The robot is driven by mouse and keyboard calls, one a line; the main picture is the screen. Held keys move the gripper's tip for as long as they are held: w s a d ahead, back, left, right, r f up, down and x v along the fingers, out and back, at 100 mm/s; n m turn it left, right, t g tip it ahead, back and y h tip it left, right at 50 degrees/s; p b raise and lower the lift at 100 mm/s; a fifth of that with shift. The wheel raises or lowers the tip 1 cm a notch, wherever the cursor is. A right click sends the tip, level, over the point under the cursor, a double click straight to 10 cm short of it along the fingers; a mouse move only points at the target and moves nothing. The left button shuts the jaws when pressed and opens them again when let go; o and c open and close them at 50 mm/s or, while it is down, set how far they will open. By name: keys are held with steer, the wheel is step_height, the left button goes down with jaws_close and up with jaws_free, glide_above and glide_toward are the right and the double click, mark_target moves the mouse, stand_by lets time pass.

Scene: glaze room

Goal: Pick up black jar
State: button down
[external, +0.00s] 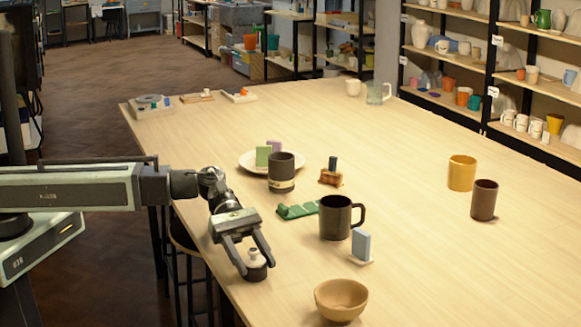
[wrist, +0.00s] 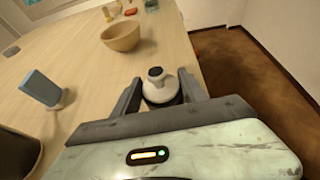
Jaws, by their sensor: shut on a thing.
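The black jar (external: 256,272) is small, with a dark lower body, a pale domed top and a small dark knob. It is near the table's left edge in the external view. My gripper (external: 254,262) reaches down from the left with its two fingers on either side of the jar. In the wrist view the jar (wrist: 159,88) shows its pale top and black knob between the fingertips of my gripper (wrist: 160,97), which is shut on it. The jar looks upright. I cannot tell whether its base touches the table.
A tan bowl (external: 341,299), a blue block on a small stand (external: 361,246) and a dark mug (external: 336,218) are right of the jar. A dark banded cup (external: 281,173) and a green tray (external: 298,210) lie farther back. The table (external: 450,270) is clear at right front.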

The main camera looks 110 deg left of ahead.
step_height(320, 180, up, 10)
steer(key=p, duration=0.9)
steer(key=shift+r+p, duration=0.1)
steer(key=shift+p, duration=0.3)
steer(key=shift+f, duration=0.2)
